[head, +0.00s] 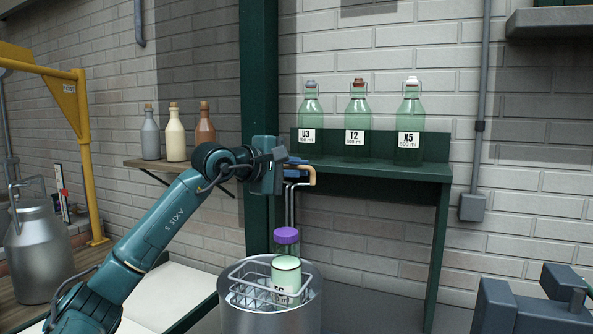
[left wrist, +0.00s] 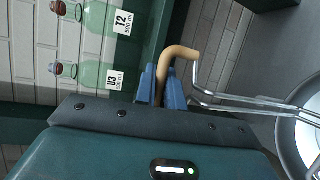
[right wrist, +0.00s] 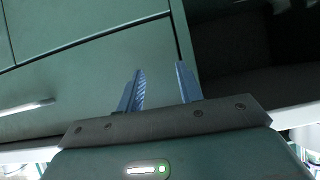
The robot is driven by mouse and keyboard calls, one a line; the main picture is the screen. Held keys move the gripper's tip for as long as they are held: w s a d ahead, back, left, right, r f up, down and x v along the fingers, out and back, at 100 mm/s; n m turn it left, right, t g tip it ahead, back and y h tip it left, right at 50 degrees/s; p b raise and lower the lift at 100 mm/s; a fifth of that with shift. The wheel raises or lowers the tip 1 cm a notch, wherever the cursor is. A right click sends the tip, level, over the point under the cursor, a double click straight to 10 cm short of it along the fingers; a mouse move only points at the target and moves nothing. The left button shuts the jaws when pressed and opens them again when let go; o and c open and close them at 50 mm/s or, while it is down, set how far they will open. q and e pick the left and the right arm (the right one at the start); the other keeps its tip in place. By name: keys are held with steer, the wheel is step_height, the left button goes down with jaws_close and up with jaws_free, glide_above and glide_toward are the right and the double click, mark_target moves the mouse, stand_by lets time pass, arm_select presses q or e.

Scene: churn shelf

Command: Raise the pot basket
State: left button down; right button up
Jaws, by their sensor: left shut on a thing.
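A wire basket (head: 246,287) sits in the mouth of a round metal pot (head: 245,322), its upper wires showing at or above the rim; its bottom is hidden. A pale green bottle (head: 287,272) with a purple cap (head: 286,236) stands upright in it. The basket's rod handle rises to a tan grip (head: 307,170), also seen in the left wrist view (left wrist: 180,51). My left gripper (head: 292,168) is shut on this grip, one blue finger on each side. My right gripper (right wrist: 158,72) is open and empty in front of teal panels.
A green shelf (head: 390,168) behind the pot holds bottles labelled U3 (head: 310,112), T2 (head: 357,118) and X5 (head: 408,120). A green post (head: 258,70) stands just behind my left gripper. A milk can (head: 38,250) is at left. A blue-grey blocky fixture (head: 520,308) is at lower right.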

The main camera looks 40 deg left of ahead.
arm_select(q)
steer(key=shift+r, duration=0.1)
arm_select(e)
steer(key=shift+a, duration=0.1)
arm_select(q)
steer(key=c, duration=1.8)
jaws_free()
arm_select(e)
steer(key=shift+w+r, duration=0.1)
arm_select(q)
steer(key=shift+o, duration=0.2)
